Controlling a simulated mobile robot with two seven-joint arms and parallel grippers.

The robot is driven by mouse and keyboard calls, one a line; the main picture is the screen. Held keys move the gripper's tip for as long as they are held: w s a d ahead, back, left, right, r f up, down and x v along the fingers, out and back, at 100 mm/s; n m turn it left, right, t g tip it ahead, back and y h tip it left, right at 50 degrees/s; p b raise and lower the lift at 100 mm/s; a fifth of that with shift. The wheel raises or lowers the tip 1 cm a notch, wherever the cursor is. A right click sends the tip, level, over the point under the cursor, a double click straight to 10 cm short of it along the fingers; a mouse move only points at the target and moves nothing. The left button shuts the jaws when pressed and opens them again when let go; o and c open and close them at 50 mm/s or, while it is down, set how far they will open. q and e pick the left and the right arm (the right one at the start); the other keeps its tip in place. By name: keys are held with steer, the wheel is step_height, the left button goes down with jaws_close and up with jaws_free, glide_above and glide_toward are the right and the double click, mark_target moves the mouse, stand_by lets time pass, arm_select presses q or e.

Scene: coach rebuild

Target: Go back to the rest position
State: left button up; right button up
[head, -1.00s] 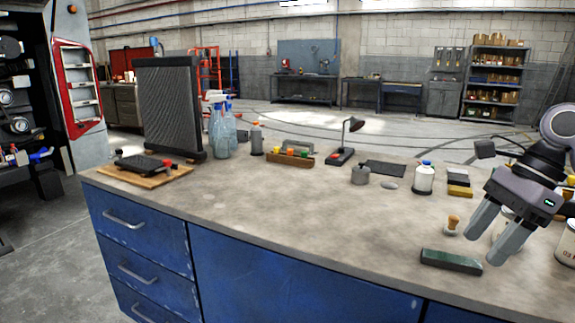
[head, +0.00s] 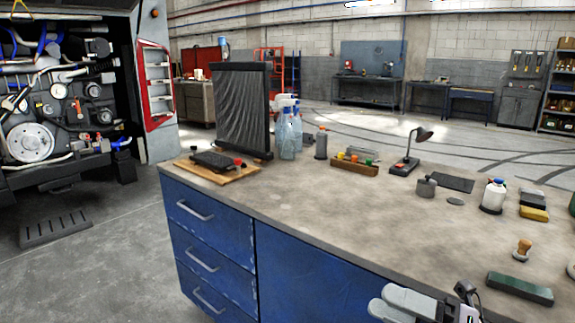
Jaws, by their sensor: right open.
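My right gripper (head: 380,300) shows at the bottom of the head view, right of centre. Its pale grey fingers point left and are apart, with nothing between them. It is in front of the blue cabinet side of the workbench (head: 330,215), near the front edge. A green sharpening-stone-like block (head: 519,288) lies on the bench top to the right of the gripper, apart from it. My left gripper is not in view.
A radiator-like panel (head: 243,110), spray bottles (head: 290,135), a parts tray (head: 355,166), a desk lamp (head: 410,150) and a white bottle (head: 493,196) stand on the bench. The middle of the bench top is clear.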

steer(key=s+d+f+m+t+h+p, duration=0.15)
steer(key=f+m+t+h, duration=0.4)
steer(key=m, duration=0.55)
steer(key=d+f+m+t+h, duration=0.2)
steer(key=f+m+t+h, duration=0.3)
steer(key=m, duration=0.6)
steer(key=s+f+m+g+h, duration=0.6)
steer(key=s+f+m, duration=0.6)
steer(key=f, duration=0.5)
steer(key=shift+s+f+g+p, duration=0.15)
steer(key=shift+s+g+p, duration=0.3)
steer(key=shift+s+g, duration=0.5)
steer(key=shift+w+h, duration=0.1)
steer(key=shift+h, duration=0.15)
steer(key=c, duration=0.3)
steer(key=shift+d, duration=0.1)
